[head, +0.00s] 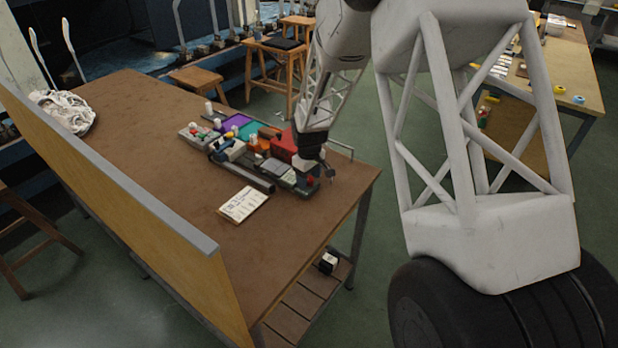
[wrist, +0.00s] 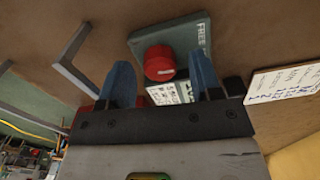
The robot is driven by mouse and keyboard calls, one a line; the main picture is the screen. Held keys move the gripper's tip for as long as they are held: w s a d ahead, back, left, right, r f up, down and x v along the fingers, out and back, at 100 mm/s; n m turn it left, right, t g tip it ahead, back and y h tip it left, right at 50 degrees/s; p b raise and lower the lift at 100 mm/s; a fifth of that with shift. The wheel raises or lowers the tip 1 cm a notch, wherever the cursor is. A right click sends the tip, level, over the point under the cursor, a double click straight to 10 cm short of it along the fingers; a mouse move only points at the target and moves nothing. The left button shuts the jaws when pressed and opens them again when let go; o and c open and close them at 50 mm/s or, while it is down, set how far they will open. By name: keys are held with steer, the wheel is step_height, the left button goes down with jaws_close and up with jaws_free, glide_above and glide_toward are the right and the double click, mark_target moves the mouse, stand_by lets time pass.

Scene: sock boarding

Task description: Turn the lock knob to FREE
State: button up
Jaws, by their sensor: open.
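The lock knob (wrist: 159,62) is a red round cap on a grey-green plate (wrist: 185,38) in the wrist view. The plate carries the word FREE at its right side, and a white label with dark print lies below the knob. My gripper (wrist: 160,68) is open, with one blue finger left of the knob and one right of it. A gap shows on both sides; I cannot tell how far the fingertips are from the knob in depth. In the head view my gripper (head: 328,170) is at the right end of the device, beside the small red knob (head: 310,181).
The device with several coloured blocks stands on the brown table (head: 150,130). A printed card (head: 243,204) lies in front of it. A metal bracket (wrist: 70,62) stands left of the plate in the wrist view. A white cloth heap (head: 62,110) lies at the far left.

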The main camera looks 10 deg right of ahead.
steer(key=shift+f, duration=0.15)
steer(key=c, duration=0.9)
steer(key=shift+c, duration=0.2)
steer(key=shift+n, duration=2.3)
steer(key=o, duration=0.9)
steer(key=shift+o, duration=0.2)
